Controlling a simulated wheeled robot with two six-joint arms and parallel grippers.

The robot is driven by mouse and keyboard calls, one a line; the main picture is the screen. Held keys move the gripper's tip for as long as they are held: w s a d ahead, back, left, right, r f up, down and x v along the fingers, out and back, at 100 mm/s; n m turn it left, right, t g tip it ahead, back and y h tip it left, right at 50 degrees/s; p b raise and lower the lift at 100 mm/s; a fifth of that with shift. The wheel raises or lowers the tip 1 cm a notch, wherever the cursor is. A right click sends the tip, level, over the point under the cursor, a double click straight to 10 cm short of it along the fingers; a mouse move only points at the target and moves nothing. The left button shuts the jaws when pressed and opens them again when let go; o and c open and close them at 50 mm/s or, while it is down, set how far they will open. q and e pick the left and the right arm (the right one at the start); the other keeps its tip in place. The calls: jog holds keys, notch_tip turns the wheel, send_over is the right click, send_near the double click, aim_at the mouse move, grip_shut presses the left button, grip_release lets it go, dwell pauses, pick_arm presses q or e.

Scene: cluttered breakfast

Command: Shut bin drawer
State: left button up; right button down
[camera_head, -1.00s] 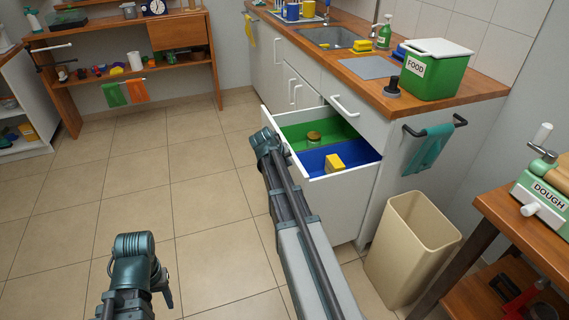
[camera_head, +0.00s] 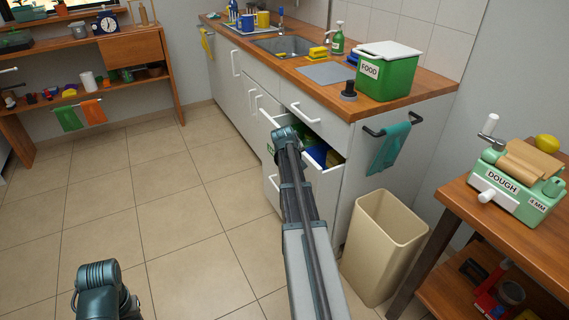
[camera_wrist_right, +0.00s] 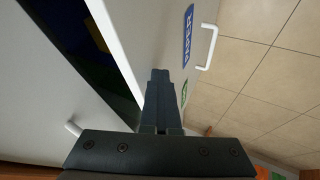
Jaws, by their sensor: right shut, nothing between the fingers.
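The bin drawer (camera_head: 268,163) under the counter stands partly open, with part of a blue bin (camera_head: 318,154) showing inside. In the right wrist view its white front panel (camera_wrist_right: 150,35) carries a blue label and a green label, and the dark gap behind it shows that it is open. My right gripper (camera_wrist_right: 160,76) is shut and empty, its fingers at the drawer's front panel; I cannot tell if they touch. In the head view my right arm covers part of the drawer. My left arm shows at the lower left, but its fingers are not visible.
A beige waste bin (camera_head: 384,245) stands right of the drawer. A teal towel (camera_head: 390,148) hangs on the cabinet's side rail. A wooden table (camera_head: 462,200) with a dough machine is at the right. The tiled floor (camera_head: 185,215) at left is clear.

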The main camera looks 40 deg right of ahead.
jog(key=s+d, duration=0.2)
jog(key=d, duration=0.9)
jog(key=shift+s, duration=0.3)
jog(key=a+r+p, duration=0.2)
jog(key=a, duration=0.1)
jog(key=s+a+r+p, duration=0.1)
jog(key=a+r+p, duration=0.5)
jog(key=shift+s, duration=0.35)
pick_arm(q)
notch_tip(320, 180, up, 8)
jog(key=shift+w+a, duration=0.3)
